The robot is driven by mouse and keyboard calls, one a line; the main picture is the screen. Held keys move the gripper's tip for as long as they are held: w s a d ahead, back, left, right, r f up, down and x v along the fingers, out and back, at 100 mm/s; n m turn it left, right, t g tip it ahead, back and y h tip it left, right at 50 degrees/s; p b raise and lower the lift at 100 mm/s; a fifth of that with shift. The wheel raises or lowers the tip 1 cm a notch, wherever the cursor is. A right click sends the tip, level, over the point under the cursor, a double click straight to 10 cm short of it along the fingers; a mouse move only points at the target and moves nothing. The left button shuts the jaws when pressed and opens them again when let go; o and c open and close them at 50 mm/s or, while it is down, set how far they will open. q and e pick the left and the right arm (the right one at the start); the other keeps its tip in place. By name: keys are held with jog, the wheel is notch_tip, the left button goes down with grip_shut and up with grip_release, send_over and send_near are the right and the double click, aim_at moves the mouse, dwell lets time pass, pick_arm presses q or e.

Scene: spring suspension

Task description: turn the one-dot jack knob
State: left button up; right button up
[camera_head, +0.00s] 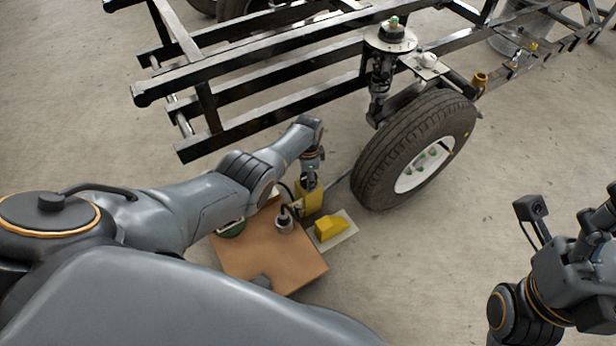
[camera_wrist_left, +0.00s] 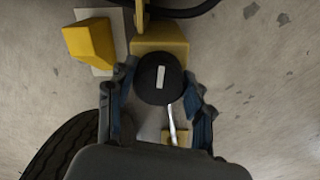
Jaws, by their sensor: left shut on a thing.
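A round black knob with one pale bar-shaped mark (camera_wrist_left: 158,78) sits between the blue-padded fingers of my left gripper (camera_wrist_left: 160,92) in the left wrist view. The gripper is shut on it from both sides. I see no dots on the knob, only the bar. The knob joins a yellow jack body (camera_wrist_left: 160,40), which also shows in the head view (camera_head: 311,198) beside the wheel. There my left gripper (camera_head: 311,168) is just above the jack and hides the knob. My right gripper (camera_head: 590,238) is at the right edge, away from the jack; its fingers are unclear.
A tyre with a white hub (camera_head: 410,155) stands right of the jack, under a black frame (camera_head: 270,55). A yellow wedge (camera_head: 330,228) lies on a pale plate. A brown box or board (camera_head: 270,250) lies close below. Open concrete floor is at the lower middle.

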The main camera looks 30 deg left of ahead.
pick_arm(q)
jog(key=m, duration=0.4)
jog(key=shift+a+m, duration=0.1)
jog(key=shift+m, duration=0.2)
jog(key=m, duration=0.4)
jog(key=shift+w+m+b, duration=0.1)
jog(key=shift+m+b, duration=0.2)
jog(key=m, duration=0.4)
jog(key=shift+m, duration=0.3)
jog(key=m+b, duration=0.1)
jog(key=m, duration=0.3)
jog(key=shift+w+m, duration=0.1)
jog(key=shift+m, duration=0.3)
jog(key=o, duration=1.2)
